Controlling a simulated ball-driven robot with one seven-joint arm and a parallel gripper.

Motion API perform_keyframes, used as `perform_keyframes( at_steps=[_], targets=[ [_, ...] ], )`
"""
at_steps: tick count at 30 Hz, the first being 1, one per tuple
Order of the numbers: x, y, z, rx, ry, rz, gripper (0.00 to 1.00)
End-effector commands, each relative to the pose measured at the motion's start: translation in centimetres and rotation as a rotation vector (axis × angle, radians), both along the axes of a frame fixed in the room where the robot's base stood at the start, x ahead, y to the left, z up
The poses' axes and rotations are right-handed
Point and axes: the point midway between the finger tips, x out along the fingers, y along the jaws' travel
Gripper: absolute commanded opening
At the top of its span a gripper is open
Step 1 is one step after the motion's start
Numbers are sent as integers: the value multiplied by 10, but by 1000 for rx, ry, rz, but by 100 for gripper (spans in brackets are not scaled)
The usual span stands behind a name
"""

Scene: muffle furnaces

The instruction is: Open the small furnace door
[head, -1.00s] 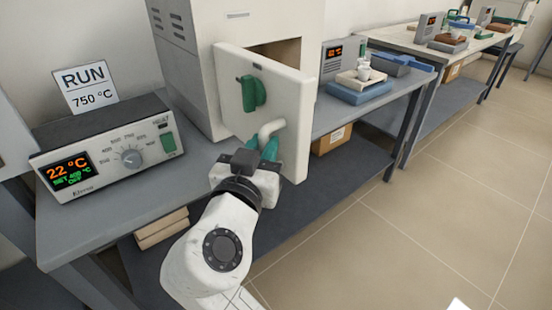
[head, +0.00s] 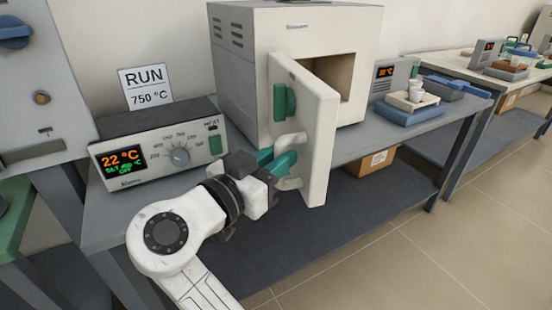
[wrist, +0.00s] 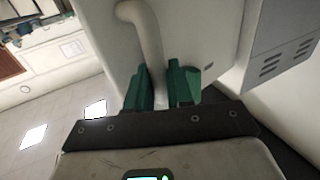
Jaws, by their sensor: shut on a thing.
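The small furnace (head: 245,75) is a cream box on the grey bench. Its door (head: 313,130) stands swung out toward me, and the dark chamber opening (head: 340,78) shows behind it. A green latch knob (head: 284,102) is on the door's face. Below it is a pale curved handle (head: 291,138). My gripper (head: 281,163) has green fingertips shut on this handle. In the wrist view the handle (wrist: 143,30) runs down between the two green fingers (wrist: 161,88), with the door panel behind it. The fingers hide part of the handle.
A controller (head: 160,145) reading 22 °C stands left of the furnace, with a RUN 750 °C sign (head: 146,87) behind it. A blue tray (head: 410,113) sits right of the furnace. A cardboard box (head: 370,162) is on the lower shelf. Floor in front right is clear.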

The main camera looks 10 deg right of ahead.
Motion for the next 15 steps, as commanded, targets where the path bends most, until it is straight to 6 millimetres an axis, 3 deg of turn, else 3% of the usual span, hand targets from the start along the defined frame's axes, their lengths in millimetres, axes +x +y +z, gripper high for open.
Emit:
perform_keyframes(
  at_steps=[1,7,15],
  targets=[
    [7,-5,3,3,-1,8,22],
    [6,-3,2,3,0,10,40],
    [3,0,1,1,-1,11,40]
  ],
)
